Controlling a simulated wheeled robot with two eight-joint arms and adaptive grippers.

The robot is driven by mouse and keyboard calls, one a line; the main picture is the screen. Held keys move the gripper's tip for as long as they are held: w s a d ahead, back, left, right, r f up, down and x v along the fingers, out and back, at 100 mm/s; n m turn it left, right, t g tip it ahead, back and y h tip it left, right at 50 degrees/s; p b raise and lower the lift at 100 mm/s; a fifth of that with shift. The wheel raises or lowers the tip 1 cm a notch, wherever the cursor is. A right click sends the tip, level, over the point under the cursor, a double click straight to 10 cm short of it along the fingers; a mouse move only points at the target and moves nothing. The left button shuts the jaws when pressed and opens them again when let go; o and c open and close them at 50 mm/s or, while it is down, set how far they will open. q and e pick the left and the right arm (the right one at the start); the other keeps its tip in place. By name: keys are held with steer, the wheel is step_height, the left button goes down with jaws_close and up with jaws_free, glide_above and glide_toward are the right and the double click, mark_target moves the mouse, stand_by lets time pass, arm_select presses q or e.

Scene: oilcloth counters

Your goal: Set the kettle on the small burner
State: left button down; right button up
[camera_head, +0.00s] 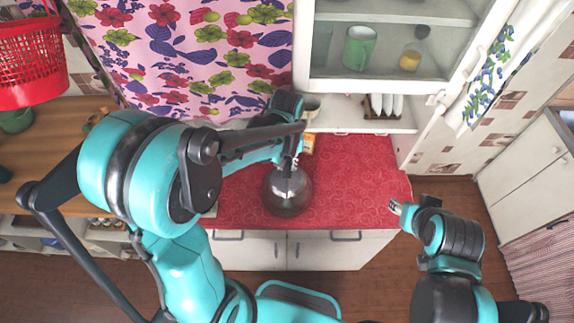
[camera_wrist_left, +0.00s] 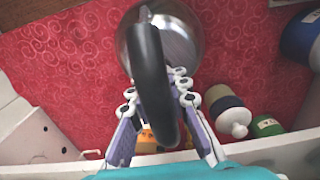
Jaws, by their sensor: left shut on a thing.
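The kettle (camera_head: 287,196), a round shiny metal pot, is over the red counter, left of its middle; I cannot tell whether it touches the cloth. In the left wrist view its metal body (camera_wrist_left: 185,35) is at the top and its thick black handle (camera_wrist_left: 150,75) runs down between my fingers. My left gripper (camera_head: 287,163) is above the kettle, shut on the handle; its fingers (camera_wrist_left: 158,92) flank it in the wrist view. My right gripper (camera_head: 395,207) is off the counter's right front corner, apart from everything; its jaws are too small to read. No small burner is clearly visible; my left arm hides the counter's left part.
The red counter (camera_head: 360,190) is clear right of the kettle. Jars and bottles (camera_wrist_left: 228,108) lie near the back edge in the wrist view. A white box-like thing (camera_wrist_left: 30,135) is at lower left there. A glass-front cabinet (camera_head: 385,85) hangs above the counter's back.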

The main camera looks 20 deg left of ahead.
arm_select(q)
steer(key=shift+f, duration=0.15)
steer(key=shift+f, duration=0.15)
steer(key=c, duration=1.4)
jaws_free()
steer(key=shift+c, duration=0.2)
